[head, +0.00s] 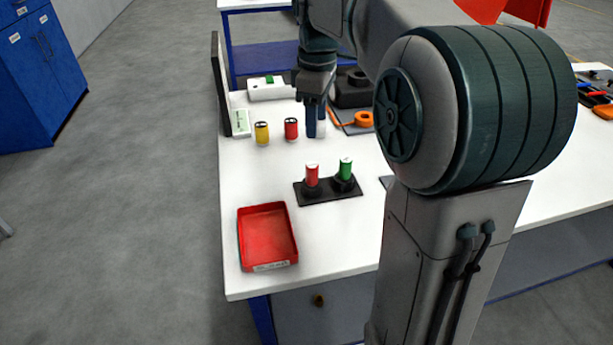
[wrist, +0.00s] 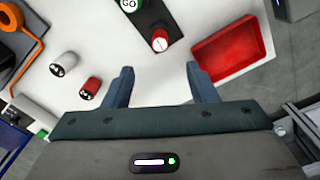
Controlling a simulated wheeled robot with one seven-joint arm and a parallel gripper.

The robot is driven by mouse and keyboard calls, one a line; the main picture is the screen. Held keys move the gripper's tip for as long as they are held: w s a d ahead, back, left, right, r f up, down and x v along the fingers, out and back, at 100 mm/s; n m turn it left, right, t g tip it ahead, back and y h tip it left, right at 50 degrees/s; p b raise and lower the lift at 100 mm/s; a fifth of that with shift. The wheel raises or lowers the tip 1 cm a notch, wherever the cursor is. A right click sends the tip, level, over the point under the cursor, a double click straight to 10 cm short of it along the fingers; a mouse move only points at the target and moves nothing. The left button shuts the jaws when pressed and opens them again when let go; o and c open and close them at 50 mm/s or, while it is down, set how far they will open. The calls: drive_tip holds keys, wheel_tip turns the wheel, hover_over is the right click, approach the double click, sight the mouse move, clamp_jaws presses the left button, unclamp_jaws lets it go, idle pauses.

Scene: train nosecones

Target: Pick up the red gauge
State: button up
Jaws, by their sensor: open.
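A red gauge (head: 312,175) with a pale top stands upright in the left socket of a black holder (head: 331,197). A green gauge (head: 345,170) stands in the right socket. In the wrist view, the red gauge (wrist: 160,40) shows a round white top with a red mark, and the green gauge (wrist: 130,4) is cut off by the top edge, its top marked GO. My gripper (head: 316,120) points down over the table, behind the holder. In the wrist view, my gripper (wrist: 160,76) is open and empty, the red gauge ahead of the gap between its fingers.
A yellow cylinder (head: 262,133) and a red cylinder (head: 291,129) with dark tops stand left of my gripper; a white cylinder (wrist: 64,65) stands close by. A red tray (head: 267,237) sits at the near left. Orange tape (head: 363,119) lies farther back. Table around the holder is mostly clear.

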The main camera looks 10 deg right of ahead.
sight(312, 165)
drive_tip(key=shift+n, duration=0.3)
drive_tip(key=f, duration=0.6)
drive_tip(key=f+b, duration=0.1)
drive_tip(key=f, duration=0.1)
drive_tip(key=shift+w+f, duration=0.35)
drive_tip(key=shift+f, duration=0.05)
drive_tip(key=f, duration=0.5)
drive_tip(key=shift+s+a+f+b, duration=0.1)
drive_tip(key=shift+a+f+b, duration=0.05)
drive_tip(key=shift+a+b, duration=0.2)
drive_tip(key=c, duration=1.1)
